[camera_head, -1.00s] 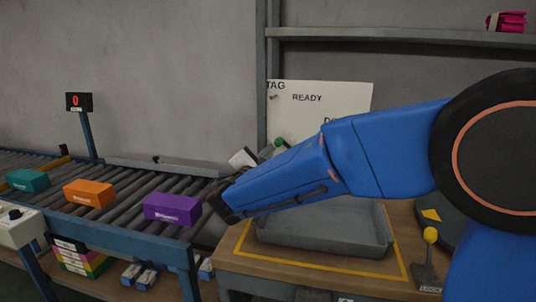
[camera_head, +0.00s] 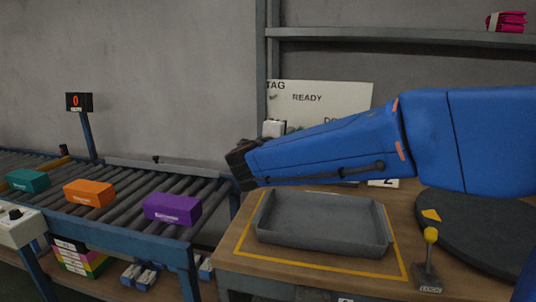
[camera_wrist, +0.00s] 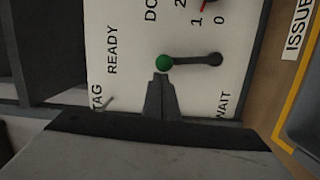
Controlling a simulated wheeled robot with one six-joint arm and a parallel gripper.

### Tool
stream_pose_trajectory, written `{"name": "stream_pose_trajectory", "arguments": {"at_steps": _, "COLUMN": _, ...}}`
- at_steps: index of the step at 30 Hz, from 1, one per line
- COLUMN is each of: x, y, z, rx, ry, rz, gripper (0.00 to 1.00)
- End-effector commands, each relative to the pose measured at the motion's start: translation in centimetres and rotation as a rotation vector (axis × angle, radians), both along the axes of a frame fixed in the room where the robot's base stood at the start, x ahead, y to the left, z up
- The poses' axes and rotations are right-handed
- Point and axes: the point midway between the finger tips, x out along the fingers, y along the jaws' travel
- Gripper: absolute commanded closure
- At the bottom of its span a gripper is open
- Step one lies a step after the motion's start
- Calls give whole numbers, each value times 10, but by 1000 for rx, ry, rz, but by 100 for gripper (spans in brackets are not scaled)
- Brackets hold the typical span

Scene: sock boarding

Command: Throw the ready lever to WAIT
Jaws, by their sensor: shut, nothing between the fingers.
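The ready lever is a dark arm with a green knob (camera_wrist: 164,63) on a white panel (camera_wrist: 130,80) in the wrist view. Its pivot is at the right, and the knob end points left, toward the printed word READY. WAIT is printed at the panel's lower right. My gripper (camera_wrist: 161,82) is shut and empty, its fingertips just below the green knob in the picture; I cannot tell if they touch it.
A grey tray (camera_head: 320,243) sits inside a yellow outline on the bench. A yellow-knobbed lever (camera_head: 430,236) and a dark round plate (camera_head: 485,232) are at right. A conveyor at left carries teal (camera_head: 28,180), orange (camera_head: 89,193) and purple (camera_head: 172,208) boxes. A shelf (camera_head: 400,36) runs above.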

Motion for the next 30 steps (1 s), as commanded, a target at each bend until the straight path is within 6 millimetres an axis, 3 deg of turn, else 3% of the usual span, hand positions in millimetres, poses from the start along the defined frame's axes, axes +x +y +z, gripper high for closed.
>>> {"name": "stream_pose_trajectory", "arguments": {"at_steps": 10, "x": -3, "y": -14, "z": 5, "rx": 26, "ry": -5, "rz": -1, "gripper": 100}}
{"name": "stream_pose_trajectory", "arguments": {"at_steps": 30, "x": -3, "y": -18, "z": 5, "rx": 25, "ry": -5, "rz": -5, "gripper": 100}}
